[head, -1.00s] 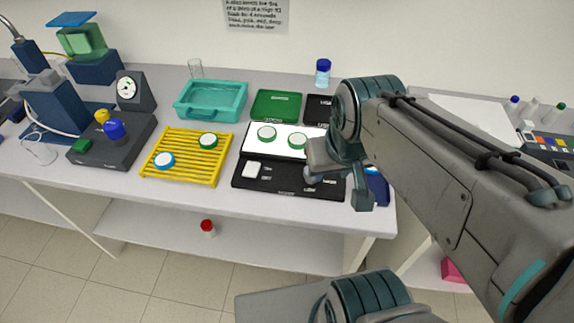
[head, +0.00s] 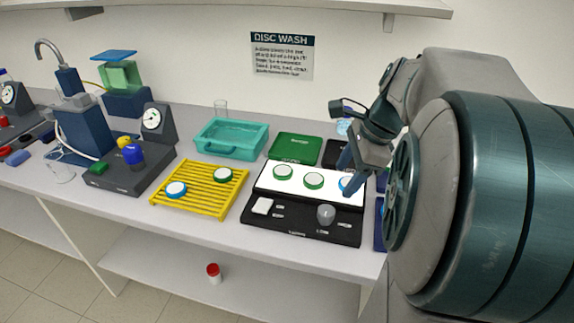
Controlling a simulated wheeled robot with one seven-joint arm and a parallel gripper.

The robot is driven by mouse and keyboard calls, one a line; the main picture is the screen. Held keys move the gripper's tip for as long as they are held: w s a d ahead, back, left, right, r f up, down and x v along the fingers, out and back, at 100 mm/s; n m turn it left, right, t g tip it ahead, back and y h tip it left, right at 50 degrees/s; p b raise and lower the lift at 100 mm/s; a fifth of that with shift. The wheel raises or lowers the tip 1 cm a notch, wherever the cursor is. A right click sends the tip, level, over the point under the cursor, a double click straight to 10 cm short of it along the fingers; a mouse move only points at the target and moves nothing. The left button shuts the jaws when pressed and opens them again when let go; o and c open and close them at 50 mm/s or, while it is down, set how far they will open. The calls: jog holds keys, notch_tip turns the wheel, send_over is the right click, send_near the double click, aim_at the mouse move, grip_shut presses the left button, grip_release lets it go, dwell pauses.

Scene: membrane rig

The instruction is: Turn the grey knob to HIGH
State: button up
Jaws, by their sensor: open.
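The grey knob (head: 326,214) sits at the right front of a black control panel (head: 290,231), with a light mark on its face. The small labels around it are too small to read, so its setting cannot be told. My gripper (head: 353,178) is open, above and behind the knob, over the right end of the white lightbox strip, and apart from the knob. My arm hides part of the gripper and the area to its right.
White-topped discs with green or blue rims lie on the lightbox (head: 264,180) and yellow rack (head: 192,203). A teal tray (head: 230,149) and green mat (head: 294,147) lie behind. The bench front is clear.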

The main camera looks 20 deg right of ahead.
aim_at(327, 210)
jog(key=w+f+m, duration=0.1)
jog(key=f, duration=0.3)
jog(key=w+f+m+b, duration=0.1)
jog(key=f, duration=0.4)
jog(key=w+a+f+m, duration=0.1)
jog(key=f, duration=0.3)
jog(key=shift+w+f+m+y, duration=0.3)
jog(key=shift+w+y, duration=0.05)
jog(key=shift+y, duration=0.05)
jog(key=c, duration=1)
